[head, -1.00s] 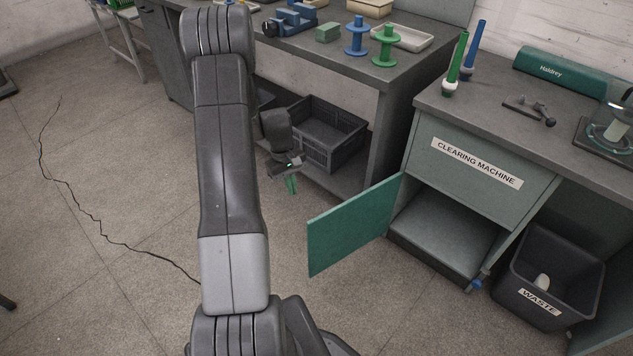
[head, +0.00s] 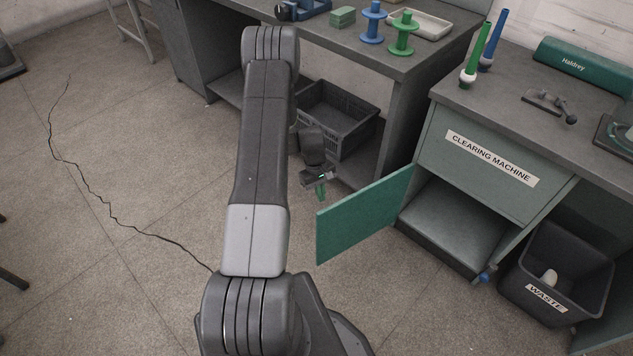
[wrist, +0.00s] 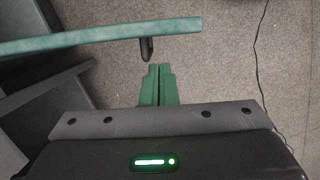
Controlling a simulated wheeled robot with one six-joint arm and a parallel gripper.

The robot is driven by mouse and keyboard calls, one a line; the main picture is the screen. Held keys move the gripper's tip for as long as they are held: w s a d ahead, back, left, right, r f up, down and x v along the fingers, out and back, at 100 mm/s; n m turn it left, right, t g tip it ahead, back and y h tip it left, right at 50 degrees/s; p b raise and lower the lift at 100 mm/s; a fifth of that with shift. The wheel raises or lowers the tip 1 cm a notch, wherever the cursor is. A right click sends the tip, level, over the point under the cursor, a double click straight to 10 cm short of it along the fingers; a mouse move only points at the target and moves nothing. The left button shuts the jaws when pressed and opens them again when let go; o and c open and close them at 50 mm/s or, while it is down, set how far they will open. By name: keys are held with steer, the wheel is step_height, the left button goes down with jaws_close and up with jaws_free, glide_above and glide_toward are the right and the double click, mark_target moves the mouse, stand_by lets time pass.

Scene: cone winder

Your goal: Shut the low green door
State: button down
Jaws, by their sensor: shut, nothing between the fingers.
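The low green door (head: 362,213) stands open, swung out from the front of the cabinet labelled "CLEARING MACHINE" (head: 489,157). Its hinged side is at the cabinet's left edge, and the lower compartment (head: 456,225) shows open. My gripper (head: 321,193) is left of and behind the door's free end, apart from it. In the wrist view, the green fingers of my gripper (wrist: 158,70) are together and empty. The door's top edge (wrist: 100,35) crosses the upper left, with a dark handle (wrist: 147,50) near its free end, just ahead of the fingertips.
A black waste bin (head: 556,275) stands right of the cabinet. A dark crate (head: 335,120) sits on the low shelf of the bench (head: 400,70) behind my gripper. A black cable (head: 120,228) runs over the floor at left. The floor in front of the door is clear.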

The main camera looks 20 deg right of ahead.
steer(key=shift+s+d, duration=0.15)
steer(key=shift+s, duration=0.9)
steer(key=shift+s, duration=0.1)
